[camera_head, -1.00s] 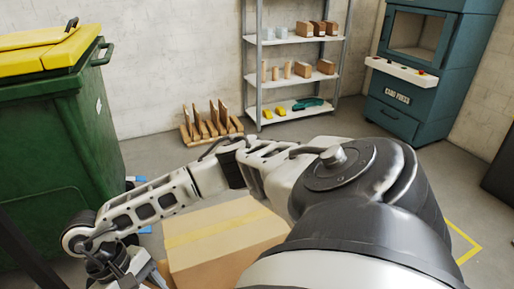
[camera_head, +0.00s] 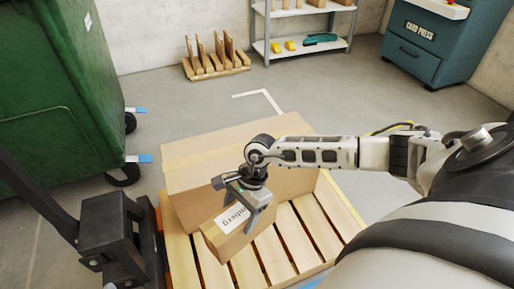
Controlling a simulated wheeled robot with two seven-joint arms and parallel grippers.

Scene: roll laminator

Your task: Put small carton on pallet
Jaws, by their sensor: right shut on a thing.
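The small carton (camera_head: 232,243) is a brown box with a white printed label, seen in the head view at the lower middle. My right gripper (camera_head: 248,203) is shut on it from above. The carton is over or on the slats of the wooden pallet (camera_head: 318,228); I cannot tell whether it touches them. A large carton (camera_head: 225,147) with a yellowish tape strip stands on the pallet just behind the small carton. My left gripper is not in view.
A green wheeled bin (camera_head: 50,90) stands at the left. A dark lifting frame (camera_head: 105,225) is beside the pallet's left edge. A wooden rack (camera_head: 215,65), a shelf (camera_head: 300,48) and the teal card press (camera_head: 425,40) stand at the back. Right-hand pallet slats are bare.

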